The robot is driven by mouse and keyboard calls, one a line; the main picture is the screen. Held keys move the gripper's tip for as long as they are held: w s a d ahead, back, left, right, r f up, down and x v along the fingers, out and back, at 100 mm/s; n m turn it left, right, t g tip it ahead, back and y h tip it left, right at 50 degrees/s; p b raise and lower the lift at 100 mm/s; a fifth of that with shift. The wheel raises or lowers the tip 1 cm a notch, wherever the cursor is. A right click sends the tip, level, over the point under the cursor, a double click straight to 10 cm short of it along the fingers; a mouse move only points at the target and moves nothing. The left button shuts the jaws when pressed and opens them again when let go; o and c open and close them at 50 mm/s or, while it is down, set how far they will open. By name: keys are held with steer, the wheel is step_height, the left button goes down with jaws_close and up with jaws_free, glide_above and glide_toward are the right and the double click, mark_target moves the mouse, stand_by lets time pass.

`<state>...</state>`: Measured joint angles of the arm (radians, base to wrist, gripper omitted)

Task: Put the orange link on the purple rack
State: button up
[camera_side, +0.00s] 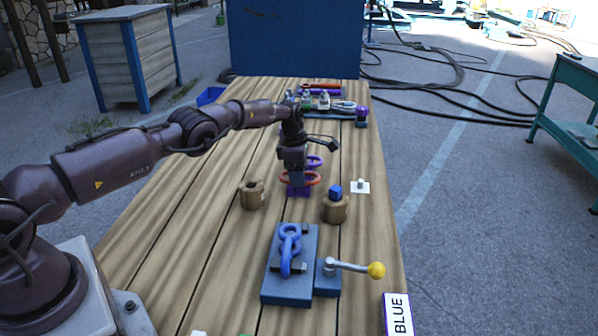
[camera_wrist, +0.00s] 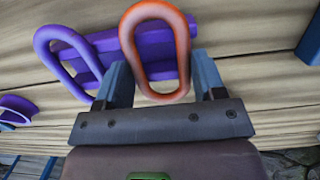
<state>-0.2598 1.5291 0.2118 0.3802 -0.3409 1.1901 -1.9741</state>
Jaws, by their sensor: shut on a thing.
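The orange link (camera_wrist: 183,48) is an oval ring between the two fingers of my gripper (camera_wrist: 162,82), which is shut on it. In the side view the orange link (camera_side: 313,178) is at my gripper (camera_side: 294,178), just above the purple rack (camera_side: 299,192). In the wrist view the purple rack (camera_wrist: 108,62) is behind and left of the orange link. A purple link (camera_wrist: 48,42) is at the rack's left part; it also shows in the side view (camera_side: 316,160). Whether the orange link touches the rack is unclear.
Two brown wooden holders, left (camera_side: 253,198) and right (camera_side: 336,211), stand nearer, the right one with a blue piece. A white plate with a peg (camera_side: 361,187) lies to the right. In front is a blue fixture (camera_side: 273,287) with blue links and a yellow-knobbed lever (camera_side: 350,267).

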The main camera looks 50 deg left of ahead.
steer(key=shift+f, duration=0.15)
steer(key=o, duration=1.2)
